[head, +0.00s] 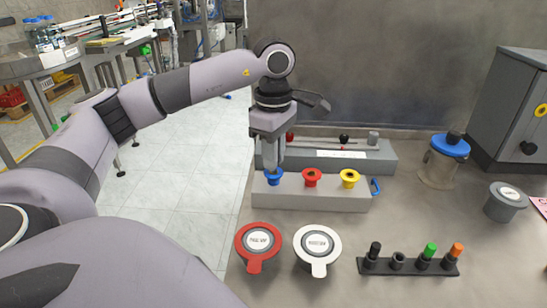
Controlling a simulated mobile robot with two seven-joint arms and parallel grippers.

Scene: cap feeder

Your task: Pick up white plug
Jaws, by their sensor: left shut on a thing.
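My left gripper (274,168) points straight down at the left end of a long grey block (310,198). Its fingers are shut at a blue flanged plug (274,179), which sits low at the block's top. Whether the plug is lifted clear of the block is too small to tell. A red flanged plug (312,178) and a yellow one (349,178) stand on the same block to the right. I cannot make out a white plug there. A round white piece with a tab and a grey labelled centre (318,243) lies on the table in front. My right gripper is out of view.
A red tabbed round piece (258,243) lies beside the white one. A black rack (408,266) holds several small pieces at the front right. A blue-lidded jar (440,165), a grey round container (505,203) and a grey cabinet (515,110) stand right. Another grey fixture (340,158) is behind the block.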

